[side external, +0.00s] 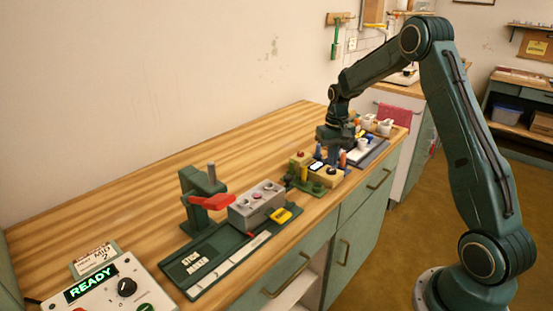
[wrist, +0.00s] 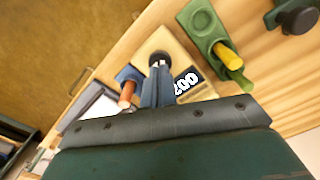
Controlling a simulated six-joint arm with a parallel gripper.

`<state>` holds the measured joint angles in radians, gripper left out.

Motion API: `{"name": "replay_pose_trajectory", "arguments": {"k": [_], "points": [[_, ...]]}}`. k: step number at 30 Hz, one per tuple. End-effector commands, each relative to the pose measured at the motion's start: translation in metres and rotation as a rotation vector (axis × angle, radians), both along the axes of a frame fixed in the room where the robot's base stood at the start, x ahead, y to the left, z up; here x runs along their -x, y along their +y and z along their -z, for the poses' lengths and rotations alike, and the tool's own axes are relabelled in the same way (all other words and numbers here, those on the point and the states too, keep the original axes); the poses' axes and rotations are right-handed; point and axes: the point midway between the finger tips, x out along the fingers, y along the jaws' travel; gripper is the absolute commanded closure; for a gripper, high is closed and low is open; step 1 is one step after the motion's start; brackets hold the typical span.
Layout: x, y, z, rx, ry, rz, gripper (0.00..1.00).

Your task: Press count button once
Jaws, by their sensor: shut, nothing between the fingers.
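A beige block (wrist: 148,45) carries a small display reading 200 (wrist: 186,81) and a round dark button (wrist: 159,59). In the side view, the block (side external: 325,179) stands near the front edge of the workbench, with its display (side external: 317,166) facing up. My gripper (wrist: 157,70) is shut and empty, its fingertips close together at the lower edge of the dark button. Whether they touch it or hover just above, I cannot tell. In the side view, my gripper (side external: 335,150) is above the block area, and its tips are hard to make out.
A green holder with a yellow peg (wrist: 227,55) is right of the block in the wrist view. An orange peg in a blue holder (wrist: 127,92) is left. A grey box (side external: 257,207), red lever (side external: 211,202) and READY panel (side external: 92,288) stand farther along. The bench's back is clear.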

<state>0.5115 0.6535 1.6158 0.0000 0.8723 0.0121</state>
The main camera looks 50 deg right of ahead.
Motion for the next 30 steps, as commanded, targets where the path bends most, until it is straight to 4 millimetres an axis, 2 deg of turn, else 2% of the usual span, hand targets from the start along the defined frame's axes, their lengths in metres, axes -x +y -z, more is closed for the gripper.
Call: {"name": "replay_pose_trajectory", "arguments": {"k": [22, 30], "points": [[0.000, 0.000, 0.021, -0.001, 0.002, 0.000, 1.00], [0.000, 0.000, 0.020, 0.000, 0.000, 0.000, 1.00]]}}
